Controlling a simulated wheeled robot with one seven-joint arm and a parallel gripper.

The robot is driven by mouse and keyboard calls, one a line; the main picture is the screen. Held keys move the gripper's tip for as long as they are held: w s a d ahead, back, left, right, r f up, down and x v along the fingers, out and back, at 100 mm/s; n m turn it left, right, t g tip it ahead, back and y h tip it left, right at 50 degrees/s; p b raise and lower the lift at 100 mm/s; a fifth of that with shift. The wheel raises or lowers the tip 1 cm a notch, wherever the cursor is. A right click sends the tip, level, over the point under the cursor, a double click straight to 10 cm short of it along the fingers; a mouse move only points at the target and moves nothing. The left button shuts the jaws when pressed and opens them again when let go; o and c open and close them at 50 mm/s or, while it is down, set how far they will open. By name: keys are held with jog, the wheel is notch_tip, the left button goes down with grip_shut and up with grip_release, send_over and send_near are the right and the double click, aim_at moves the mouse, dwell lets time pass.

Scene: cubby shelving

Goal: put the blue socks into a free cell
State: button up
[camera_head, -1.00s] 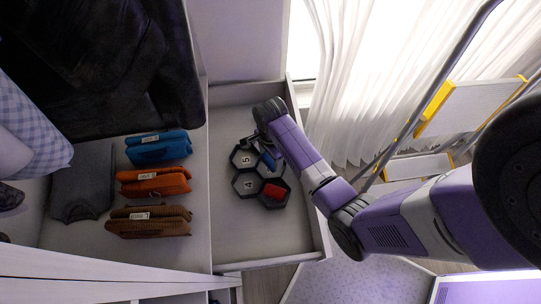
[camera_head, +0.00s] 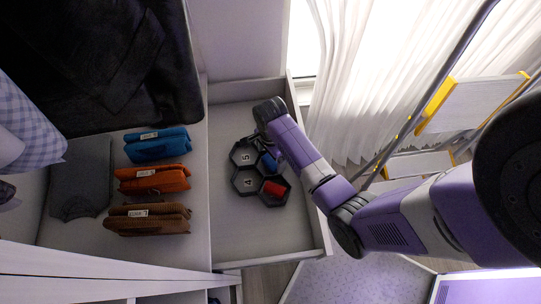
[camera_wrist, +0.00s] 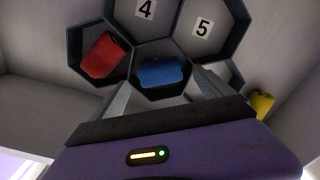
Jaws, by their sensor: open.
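The blue socks (camera_wrist: 162,73) are a small rolled bundle lying in a hexagonal cell of the dark organizer (camera_wrist: 133,44) in the wrist view. They also show in the head view (camera_head: 269,162), partly hidden by my arm. My gripper (camera_wrist: 160,80) is open, with one finger on each side of the blue socks; I cannot tell whether the fingers touch them. Cells 4 (camera_wrist: 145,9) and 5 (camera_wrist: 203,27) look empty. Red socks (camera_wrist: 103,55) fill the cell left of the blue socks; they show in the head view too (camera_head: 273,188).
A yellow bundle (camera_wrist: 262,104) lies right of my gripper, partly hidden. Folded blue (camera_head: 157,145), orange (camera_head: 153,180) and brown (camera_head: 148,219) clothes lie on the shelf left of the drawer.

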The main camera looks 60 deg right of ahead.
jog(key=shift+r, duration=0.1)
notch_tip(320, 180, up, 8)
jog(key=shift+f, duration=0.2)
dwell(0.9)
